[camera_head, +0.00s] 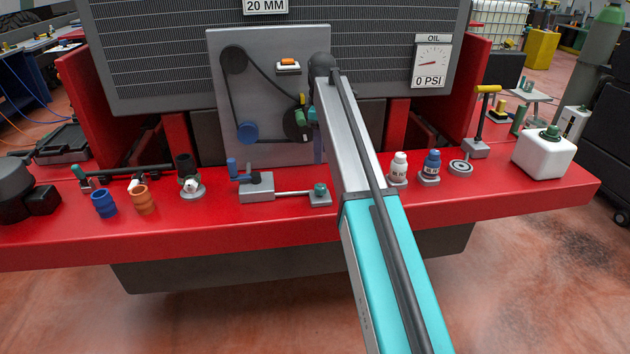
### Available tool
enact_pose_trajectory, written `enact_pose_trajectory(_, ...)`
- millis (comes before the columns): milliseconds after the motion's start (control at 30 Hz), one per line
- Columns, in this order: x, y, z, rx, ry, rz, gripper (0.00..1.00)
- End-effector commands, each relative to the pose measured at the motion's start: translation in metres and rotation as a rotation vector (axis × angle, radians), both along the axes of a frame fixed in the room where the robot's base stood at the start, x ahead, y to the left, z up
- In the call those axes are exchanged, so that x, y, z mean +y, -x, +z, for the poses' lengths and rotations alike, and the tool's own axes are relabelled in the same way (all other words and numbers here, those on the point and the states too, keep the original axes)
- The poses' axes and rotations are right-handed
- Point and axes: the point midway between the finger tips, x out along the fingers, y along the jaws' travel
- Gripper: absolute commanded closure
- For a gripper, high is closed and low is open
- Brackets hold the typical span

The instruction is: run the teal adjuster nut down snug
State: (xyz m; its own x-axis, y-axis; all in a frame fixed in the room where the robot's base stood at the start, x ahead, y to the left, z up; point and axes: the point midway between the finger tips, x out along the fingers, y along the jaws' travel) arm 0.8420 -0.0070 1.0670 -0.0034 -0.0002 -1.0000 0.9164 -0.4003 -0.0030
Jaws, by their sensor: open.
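A small teal piece (312,114), which looks like the adjuster nut, shows at the right of a black pulley (295,124) on the grey upright panel (218,95). A yellow part sits just above it. My arm passes close on its right and hides what lies behind. A belt runs from the upper dark pulley (233,60) around the blue pulley (247,133) and the black pulley. My gripper is hidden behind my arm, so I cannot see its fingers or any contact with the nut.
The red bumper (200,228) carries a grey block with a rod (256,188), blue (103,204) and orange (142,200) sleeves, white (399,166) and blue (432,163) bottles and a white jug (544,152). An oil gauge (431,62) reads 0 PSI. A sign (265,6) reads 20 MM.

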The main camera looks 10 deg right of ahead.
Motion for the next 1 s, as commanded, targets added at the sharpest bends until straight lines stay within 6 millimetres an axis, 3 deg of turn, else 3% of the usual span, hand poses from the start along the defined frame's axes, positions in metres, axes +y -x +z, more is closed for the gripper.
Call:
enact_pose_trajectory(567, 0.011, 0.000, -0.002, -0.001, -0.001, 0.013, 0.50)
enact_pose_trajectory(767, 0.012, 0.001, -0.016, 0.000, 0.000, 0.014, 0.50)
enact_pose_trajectory(1000, 0.012, 0.001, -0.046, -0.001, 0.000, 0.015, 0.50)
